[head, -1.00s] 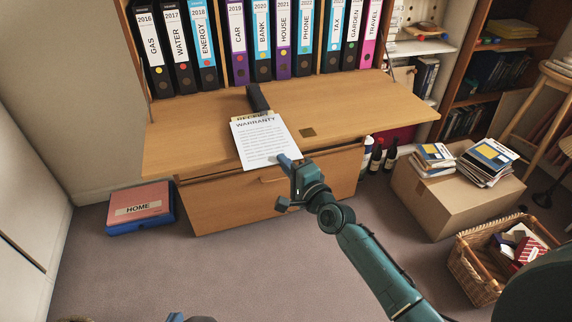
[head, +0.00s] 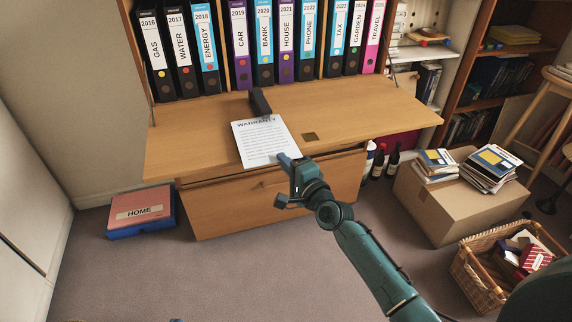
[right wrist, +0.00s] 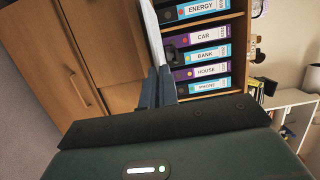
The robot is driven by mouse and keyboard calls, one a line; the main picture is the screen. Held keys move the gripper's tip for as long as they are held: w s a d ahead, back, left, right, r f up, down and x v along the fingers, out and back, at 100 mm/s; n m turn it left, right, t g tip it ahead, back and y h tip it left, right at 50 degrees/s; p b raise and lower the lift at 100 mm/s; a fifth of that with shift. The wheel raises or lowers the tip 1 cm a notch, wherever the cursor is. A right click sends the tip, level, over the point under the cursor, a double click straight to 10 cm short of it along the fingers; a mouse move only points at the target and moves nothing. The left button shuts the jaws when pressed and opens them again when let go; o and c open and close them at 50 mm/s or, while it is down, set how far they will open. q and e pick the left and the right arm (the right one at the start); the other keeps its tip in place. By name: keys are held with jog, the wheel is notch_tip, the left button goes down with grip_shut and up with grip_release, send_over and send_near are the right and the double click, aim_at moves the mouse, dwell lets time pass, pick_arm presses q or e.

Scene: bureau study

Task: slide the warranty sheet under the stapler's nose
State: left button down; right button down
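The warranty sheet (head: 262,143) is a white printed page lying on the desk, its near end overhanging the front edge. The dark stapler (head: 260,102) stands at the sheet's far end, its nose towards the sheet. The far edge meets the nose; I cannot tell how far it lies under it. My right gripper (head: 287,163) is at the sheet's near right corner, at the desk's front edge. In the right wrist view, its fingers (right wrist: 158,88) are closed together with the sheet's pale edge (right wrist: 153,32) running out from them.
The wooden desk top (head: 200,135) is clear left and right of the sheet, apart from a small dark square (head: 310,136). A row of binders (head: 264,45) stands behind. A cardboard box (head: 430,205) and a wicker basket (head: 475,275) are on the floor at right.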

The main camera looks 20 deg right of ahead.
jog(key=shift+w, duration=0.55)
jog(key=shift+f+b, duration=0.15)
jog(key=shift+b, duration=0.2)
dwell(0.5)
jog(key=c, duration=1.7)
grip_release()
jog(key=shift+o, duration=0.3)
jog(key=o, duration=0.5)
jog(key=shift+s, duration=0.1)
